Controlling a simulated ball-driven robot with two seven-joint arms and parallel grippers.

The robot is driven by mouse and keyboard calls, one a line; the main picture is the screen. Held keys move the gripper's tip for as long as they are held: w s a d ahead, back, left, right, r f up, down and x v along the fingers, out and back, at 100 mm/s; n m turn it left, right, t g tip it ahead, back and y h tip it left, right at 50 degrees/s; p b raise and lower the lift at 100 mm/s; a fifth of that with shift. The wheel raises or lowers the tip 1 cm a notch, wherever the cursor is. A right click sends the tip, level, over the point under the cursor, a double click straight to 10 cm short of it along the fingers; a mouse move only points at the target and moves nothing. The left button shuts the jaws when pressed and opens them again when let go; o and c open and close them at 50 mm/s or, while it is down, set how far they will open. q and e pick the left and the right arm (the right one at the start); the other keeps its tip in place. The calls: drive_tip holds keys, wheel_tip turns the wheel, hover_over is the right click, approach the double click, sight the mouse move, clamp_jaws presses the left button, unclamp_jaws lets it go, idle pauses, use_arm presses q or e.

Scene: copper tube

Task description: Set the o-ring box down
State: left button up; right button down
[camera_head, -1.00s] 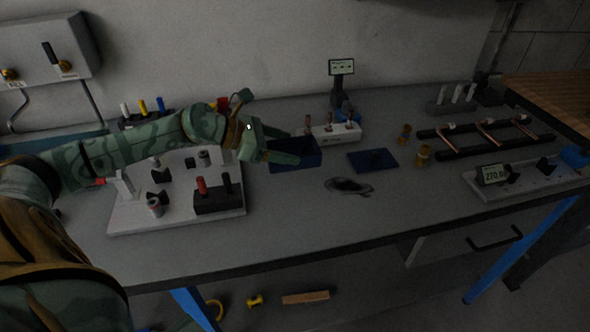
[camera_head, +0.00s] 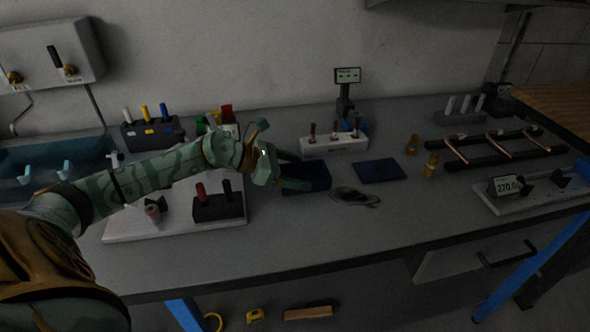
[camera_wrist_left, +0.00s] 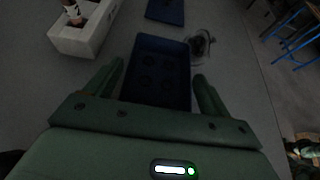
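The o-ring box is a dark blue open-topped box (camera_head: 307,178) that appears to rest upright on the grey bench in the head view. In the left wrist view the box (camera_wrist_left: 161,45) shows faint round shapes on its dark floor. My left gripper (camera_head: 290,170) is at the box's near-left end. In the wrist view its two fingers (camera_wrist_left: 158,75) stand on either side of the box, with a narrow gap showing on each side, so it looks open. The box's lower edge is in shadow. My right gripper is not in view.
A dark blue flat plate (camera_head: 380,170) and a dark coiled item (camera_head: 355,196) lie right of the box. A white block with several pegs (camera_head: 334,145) stands behind it. A white board with black holders (camera_head: 170,222) is at left. The bench front is clear.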

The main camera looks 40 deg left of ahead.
use_arm(q)
drive_tip(key=shift+r, duration=0.15)
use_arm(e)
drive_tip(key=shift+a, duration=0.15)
use_arm(q)
drive_tip(key=shift+s+a+r, duration=0.1)
drive_tip(key=shift+r, duration=0.05)
drive_tip(key=p+v, duration=0.4)
drive_tip(key=v, duration=0.6)
drive_tip(key=shift+s+a+r, duration=0.15)
drive_tip(key=shift+r, duration=0.05)
drive_tip(key=shift+s+a+r+p, duration=0.1)
drive_tip(key=shift+s+a+p, duration=0.25)
drive_tip(key=shift+s, duration=0.1)
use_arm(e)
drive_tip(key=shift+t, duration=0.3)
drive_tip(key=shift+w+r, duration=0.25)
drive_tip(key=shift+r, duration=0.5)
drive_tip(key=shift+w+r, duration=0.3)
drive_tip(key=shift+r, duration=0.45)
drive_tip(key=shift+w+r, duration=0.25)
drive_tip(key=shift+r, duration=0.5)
